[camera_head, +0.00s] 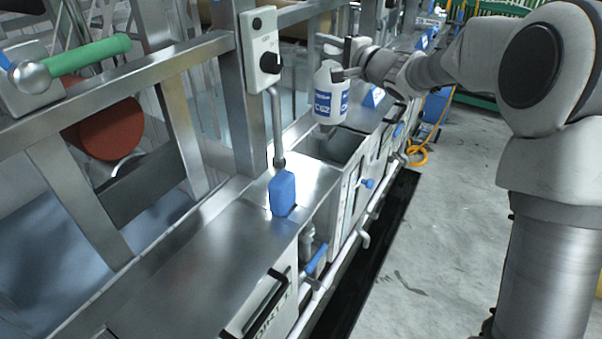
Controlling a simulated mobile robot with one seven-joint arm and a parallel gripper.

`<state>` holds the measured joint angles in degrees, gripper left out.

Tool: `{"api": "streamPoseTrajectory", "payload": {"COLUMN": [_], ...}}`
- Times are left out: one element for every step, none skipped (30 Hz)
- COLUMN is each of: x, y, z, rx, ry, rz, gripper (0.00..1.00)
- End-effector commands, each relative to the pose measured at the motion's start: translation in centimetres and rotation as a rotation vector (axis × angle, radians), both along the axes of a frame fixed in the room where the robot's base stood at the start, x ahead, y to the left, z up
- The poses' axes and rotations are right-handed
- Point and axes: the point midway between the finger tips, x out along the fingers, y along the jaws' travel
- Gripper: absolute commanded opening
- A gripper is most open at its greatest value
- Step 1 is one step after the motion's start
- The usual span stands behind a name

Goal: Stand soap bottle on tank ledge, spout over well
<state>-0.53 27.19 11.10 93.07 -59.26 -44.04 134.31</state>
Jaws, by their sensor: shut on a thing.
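The soap bottle (328,100) is white with a blue and white label. It hangs roughly upright in the air in the head view, in front of the steel frame. My gripper (340,74) is shut on its upper part from the right. The fingertips are small and partly hidden against the bottle. The well (336,145) is an open rectangular steel recess below the bottle in the picture. The steel tank ledge (312,184) lies on the near side of the well. The spout's direction is too small to tell.
A blue block-like object (283,193) stands on the near ledge. A grey switch box (261,48) on a post and a pipe rise beside the well. Pipes and blue-handled valves (318,260) line the tank front. The concrete floor (430,260) at right is mostly clear.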

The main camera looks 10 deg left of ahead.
Motion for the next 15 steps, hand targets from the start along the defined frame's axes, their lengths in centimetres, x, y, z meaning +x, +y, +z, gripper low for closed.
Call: {"api": "streamPoseTrajectory", "payload": {"x": [0.0, 0.0, 0.0, 0.0, 0.0, -0.1, -0.2, -0.4, -0.7, -1.0, -1.4, -2.0, -2.5, -3.0, -3.7], "y": [0.2, 0.2, 0.2, 0.2, 0.3, 0.3, 0.3, 0.4, 0.5, 0.6, 0.6, 0.8, 0.9, 1.0, 1.2], "z": [0.6, 0.7, 0.7, 0.8, 0.8, 0.7, 0.6, 0.4, 0.2, 0.0, -0.3, -0.7, -1.0, -1.3, -1.8], "rx": [0.004, 0.004, 0.005, 0.005, 0.005, 0.005, 0.004, 0.004, 0.004, 0.004, 0.004, 0.004, 0.005, 0.004, 0.005], "ry": [-0.008, -0.008, -0.007, -0.007, -0.007, -0.007, -0.006, -0.006, -0.006, -0.006, -0.006, -0.005, -0.006, -0.006, -0.005], "rz": [0.004, 0.005, 0.006, 0.006, 0.006, 0.007, 0.007, 0.007, 0.008, 0.008, 0.008, 0.008, 0.008, 0.009, 0.009], "gripper": [0.00, 0.00, 0.00, 0.00, 0.00, 0.00, 0.00, 0.00, 0.00, 0.00, 0.00, 0.00, 0.00, 0.00, 0.00]}}
